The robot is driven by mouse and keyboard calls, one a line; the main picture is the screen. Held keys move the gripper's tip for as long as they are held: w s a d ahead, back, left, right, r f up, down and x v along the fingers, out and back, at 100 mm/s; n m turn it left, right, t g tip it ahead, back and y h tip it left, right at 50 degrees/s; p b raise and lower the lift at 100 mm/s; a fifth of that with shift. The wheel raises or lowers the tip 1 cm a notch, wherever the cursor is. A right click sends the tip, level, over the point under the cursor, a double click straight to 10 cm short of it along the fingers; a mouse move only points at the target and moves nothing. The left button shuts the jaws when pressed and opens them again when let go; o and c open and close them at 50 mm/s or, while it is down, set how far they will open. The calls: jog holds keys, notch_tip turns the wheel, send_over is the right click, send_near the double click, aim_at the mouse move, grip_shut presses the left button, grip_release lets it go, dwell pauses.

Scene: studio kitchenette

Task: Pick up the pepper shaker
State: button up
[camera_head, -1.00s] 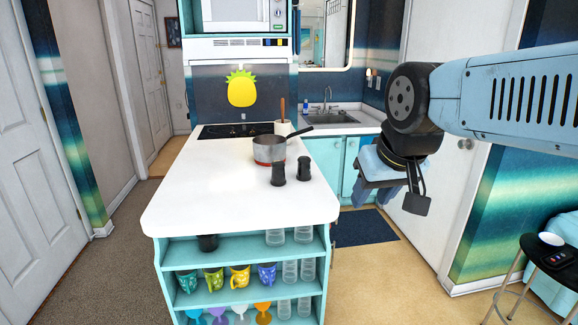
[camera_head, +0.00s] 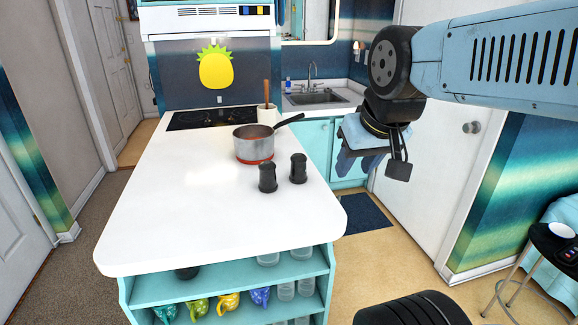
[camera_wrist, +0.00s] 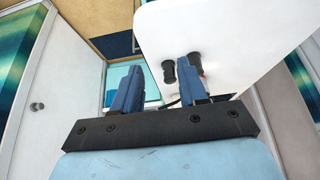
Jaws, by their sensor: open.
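Two dark shakers stand upright on the white counter (camera_head: 190,210), a left one (camera_head: 268,177) and a right one (camera_head: 298,168). They look alike, and I cannot tell which holds pepper. In the wrist view, two dark shapes that look like the shakers, one (camera_wrist: 169,71) and the other (camera_wrist: 195,59), show beyond and between my fingers. My gripper (camera_head: 356,162) is open and empty, to the right of the counter and apart from the shakers. Its two blue fingers also show in the wrist view (camera_wrist: 160,68).
A metal saucepan (camera_head: 253,147) with a black handle stands just behind the shakers. A white crock (camera_head: 267,116) with a wooden utensil is behind it. Shelves with mugs (camera_head: 229,301) and glasses lie under the counter. The counter's near part is clear.

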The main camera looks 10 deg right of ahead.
jog(key=shift+o, duration=1.7)
jog(key=shift+w+f, duration=0.1)
jog(key=shift+f, duration=0.15)
jog(key=o, duration=0.5)
jog(key=f+m+g+y, duration=0.1)
jog(key=w+a+f+m+g+y, duration=0.2)
jog(key=f, duration=0.1)
jog(key=shift+w+f, duration=0.1)
jog(key=shift+w, duration=0.05)
jog(key=m+t+y, duration=1)
jog(key=m, duration=1.5)
send_near(298, 167)
jog(key=d+f, duration=0.2)
jog(key=d, duration=0.1)
jog(key=x, duration=1.3)
jog(key=shift+w+r, duration=0.25)
